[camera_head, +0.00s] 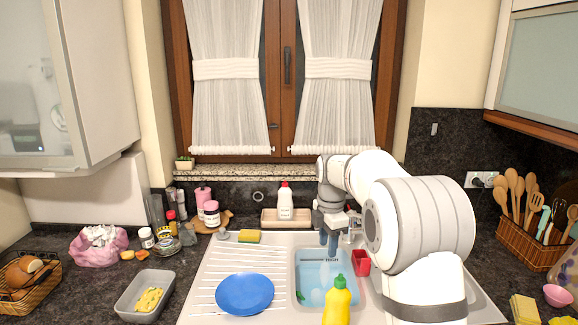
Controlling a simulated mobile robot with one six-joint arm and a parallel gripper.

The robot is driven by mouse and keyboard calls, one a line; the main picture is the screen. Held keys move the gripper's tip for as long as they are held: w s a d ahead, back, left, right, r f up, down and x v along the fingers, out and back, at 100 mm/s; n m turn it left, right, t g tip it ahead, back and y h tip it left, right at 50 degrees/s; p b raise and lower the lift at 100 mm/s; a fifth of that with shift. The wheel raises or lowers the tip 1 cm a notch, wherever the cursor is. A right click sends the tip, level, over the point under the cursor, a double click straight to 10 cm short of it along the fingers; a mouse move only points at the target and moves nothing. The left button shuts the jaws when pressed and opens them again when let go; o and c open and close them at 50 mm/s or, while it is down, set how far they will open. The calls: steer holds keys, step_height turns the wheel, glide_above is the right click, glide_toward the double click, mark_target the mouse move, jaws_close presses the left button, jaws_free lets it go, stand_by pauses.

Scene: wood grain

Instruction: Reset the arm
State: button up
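My white arm reaches from the right front over the sink area. My gripper (329,240) points down at the back edge of the sink basin (298,283), which looks filled with blue water. The fingers are small and partly dark here, and I cannot tell whether they are open or shut. I see no object clearly held in them. The tap behind is mostly hidden by my arm.
A blue plate (244,293) lies on the drainboard (205,290). A yellow bottle (338,302) stands in front of the basin, and a red cup (361,263) sits at its right. A grey tub (144,294) is at left, a utensil basket (527,243) at right.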

steer(key=s+d+m+t+b, duration=0.1)
steer(key=s+d+m+b, duration=0.1)
steer(key=s+m, duration=0.45)
steer(key=s+d+m+b, duration=0.1)
steer(key=s+m+b, duration=0.25)
steer(key=s, duration=0.65)
steer(key=s+d+f+m+t+b, duration=0.1)
steer(key=s+f+m, duration=0.3)
steer(key=s, duration=0.5)
steer(key=s+d+f+m+t+b, duration=0.1)
steer(key=s+f+m, duration=0.3)
steer(key=s+m, duration=0.4)
steer(key=shift+s+f+b, duration=0.35)
steer(key=shift+s+b, duration=0.05)
steer(key=shift+b, duration=0.25)
